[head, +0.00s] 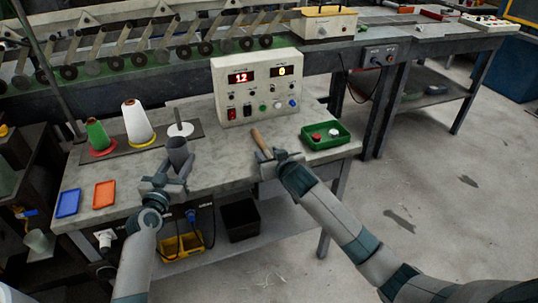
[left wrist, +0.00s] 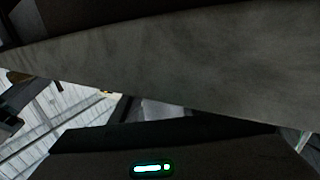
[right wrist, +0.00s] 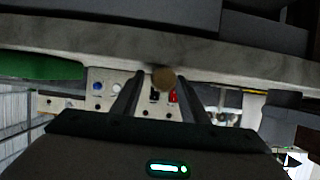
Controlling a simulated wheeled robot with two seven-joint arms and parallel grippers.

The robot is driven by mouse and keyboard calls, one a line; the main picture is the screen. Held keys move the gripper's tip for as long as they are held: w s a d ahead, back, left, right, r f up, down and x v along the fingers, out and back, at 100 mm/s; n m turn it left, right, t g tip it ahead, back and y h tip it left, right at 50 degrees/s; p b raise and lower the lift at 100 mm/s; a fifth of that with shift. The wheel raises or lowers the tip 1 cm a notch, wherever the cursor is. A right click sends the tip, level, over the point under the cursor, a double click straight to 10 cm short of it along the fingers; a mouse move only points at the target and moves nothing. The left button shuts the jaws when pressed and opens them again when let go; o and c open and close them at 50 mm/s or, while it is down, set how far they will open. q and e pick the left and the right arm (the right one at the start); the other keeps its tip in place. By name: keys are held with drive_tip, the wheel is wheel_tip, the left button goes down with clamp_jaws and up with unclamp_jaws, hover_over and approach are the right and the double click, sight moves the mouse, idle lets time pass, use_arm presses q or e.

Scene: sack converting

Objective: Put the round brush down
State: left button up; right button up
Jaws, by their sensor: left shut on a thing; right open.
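The brush, with a brown wooden handle (head: 259,141), is at the front right of the grey worktable (head: 225,158). Its bristles cannot be made out. My right gripper (head: 270,158) is open at the near end of the handle. In the right wrist view, the round brown end of the handle (right wrist: 163,78) shows between the spread fingers. Whether a finger touches it cannot be told. My left gripper (head: 172,177) is shut on a dark grey cylinder (head: 178,152), held upright near the table's front edge. A dark grey surface fills much of the left wrist view.
A control box (head: 257,88) with red and yellow displays stands behind. A green tray (head: 326,136) with a red and a white piece is at right. Thread cones (head: 138,122) and a spindle (head: 180,128) stand at left. Blue (head: 68,203) and orange (head: 104,194) trays lie front left.

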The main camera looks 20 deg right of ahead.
drive_tip(key=shift+r, duration=0.15)
drive_tip(key=v, duration=1.2)
idle(0.3)
drive_tip(key=s+a+f+n+g, duration=0.15)
drive_tip(key=s+f, duration=0.35)
drive_tip(key=f, duration=1.2)
drive_tip(key=s+a+f+g, duration=0.1)
drive_tip(key=s+f+g, duration=0.35)
drive_tip(key=f, duration=1.25)
drive_tip(key=s+a+f+g, duration=0.1)
drive_tip(key=s+a+f, duration=0.1)
drive_tip(key=s+f, duration=0.8)
drive_tip(key=s+a+f+g+y, duration=0.1)
drive_tip(key=s+a+f, duration=0.2)
drive_tip(key=s+f, duration=0.8)
drive_tip(key=s, duration=0.6)
drive_tip(key=shift+s+f+n, duration=0.2)
drive_tip(key=shift+f+n, duration=0.05)
drive_tip(key=shift+n, duration=0.1)
drive_tip(key=shift+o, duration=0.5)
drive_tip(key=shift+w, duration=0.1)
